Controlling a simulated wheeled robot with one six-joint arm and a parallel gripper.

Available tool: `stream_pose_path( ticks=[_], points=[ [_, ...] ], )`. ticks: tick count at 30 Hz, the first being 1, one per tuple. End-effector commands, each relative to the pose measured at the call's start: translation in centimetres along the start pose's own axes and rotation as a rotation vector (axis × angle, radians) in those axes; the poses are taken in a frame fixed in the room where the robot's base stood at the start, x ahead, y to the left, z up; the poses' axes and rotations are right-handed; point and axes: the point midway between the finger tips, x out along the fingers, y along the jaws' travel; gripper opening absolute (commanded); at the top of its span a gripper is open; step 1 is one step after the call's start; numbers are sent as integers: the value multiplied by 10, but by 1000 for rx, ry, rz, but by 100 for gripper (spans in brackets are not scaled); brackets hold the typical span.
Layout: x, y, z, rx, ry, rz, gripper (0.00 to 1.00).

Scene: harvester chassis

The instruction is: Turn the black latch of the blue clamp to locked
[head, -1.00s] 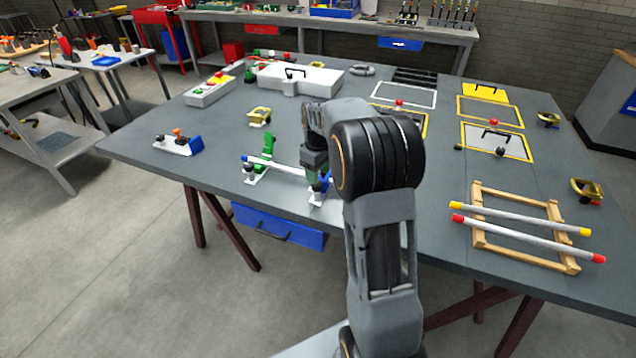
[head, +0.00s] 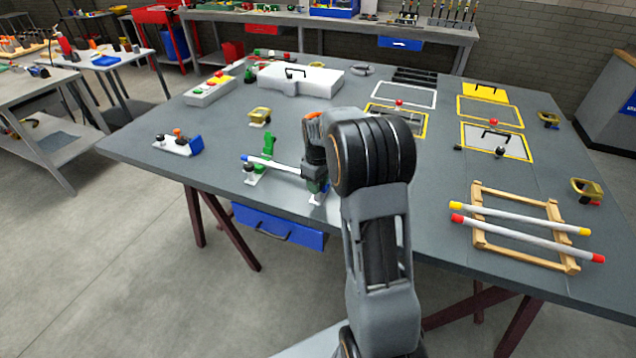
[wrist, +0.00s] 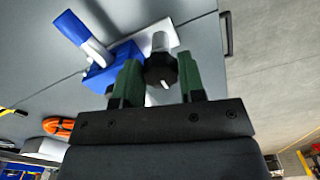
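The black latch (wrist: 161,72) is a round knob with a white line, on a grey post in the wrist view. My gripper (wrist: 160,82) has green fingers apart, one on each side of the knob. It looks open; contact with the knob is not clear. The blue clamp (wrist: 102,78) is a blue block left of the knob on a white base. A white rod (wrist: 95,50) and another blue part show up and left of it. In the head view, my arm mostly hides the clamp and its latch; its white base (head: 317,200) shows below my gripper (head: 314,185).
A green clamp (head: 268,146) with another black knob stands left, holding the rod's blue-ended side. The table edge and a blue drawer (head: 277,227) are close in front. A wooden rack (head: 478,215) with two rods lies right. A white box (head: 300,80) stands behind.

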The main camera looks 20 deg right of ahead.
Motion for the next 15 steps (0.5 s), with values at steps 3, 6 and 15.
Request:
stream_pose_path(
  ticks=[3, 6, 15],
  points=[
    [0, 0, 0, 0, 0, 0, 15],
    [0, 0, 0, 2, 0, 0, 13],
    [-1, 0, 0, 93, 1, 1, 13]
  ],
)
